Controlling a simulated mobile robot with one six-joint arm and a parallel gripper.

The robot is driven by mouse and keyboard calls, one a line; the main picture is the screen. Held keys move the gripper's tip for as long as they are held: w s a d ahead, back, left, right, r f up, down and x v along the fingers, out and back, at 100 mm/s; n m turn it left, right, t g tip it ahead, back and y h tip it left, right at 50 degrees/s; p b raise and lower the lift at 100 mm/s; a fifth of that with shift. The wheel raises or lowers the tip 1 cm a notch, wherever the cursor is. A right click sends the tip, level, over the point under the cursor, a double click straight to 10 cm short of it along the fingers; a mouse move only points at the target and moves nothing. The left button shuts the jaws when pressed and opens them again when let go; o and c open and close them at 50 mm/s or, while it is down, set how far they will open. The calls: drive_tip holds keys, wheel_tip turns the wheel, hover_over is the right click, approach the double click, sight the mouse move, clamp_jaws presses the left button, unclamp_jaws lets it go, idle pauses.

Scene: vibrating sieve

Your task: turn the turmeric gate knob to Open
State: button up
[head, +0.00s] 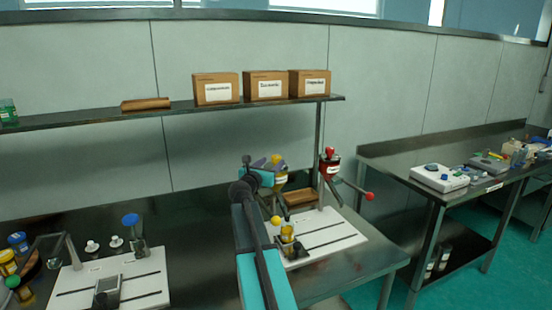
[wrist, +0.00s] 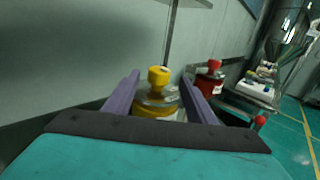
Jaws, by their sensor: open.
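A yellow unit with a yellow knob (wrist: 158,78) on top stands ahead of my gripper (wrist: 160,75) in the wrist view. In the head view the yellow knob (head: 277,158) shows just past my gripper (head: 262,165), whose body partly hides the unit. My gripper is open, with its two purple fingers spread on either side of the knob in the wrist view. I cannot tell whether either finger touches it. No Open mark or turmeric label is readable.
A red unit (head: 330,165) with a red-tipped lever (head: 369,196) stands to the right. Below is a white board (head: 335,238) with a yellow jar (head: 287,234). A shelf (head: 170,109) with several cardboard boxes (head: 265,86) runs above. A side table (head: 400,170) stands at right.

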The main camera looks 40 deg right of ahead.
sight(275, 160)
drive_tip(key=shift+p+x, duration=0.5)
drive_tip(key=shift+x, duration=2.55)
drive_tip(key=c, duration=1)
drive_tip(key=shift+c, duration=0.2)
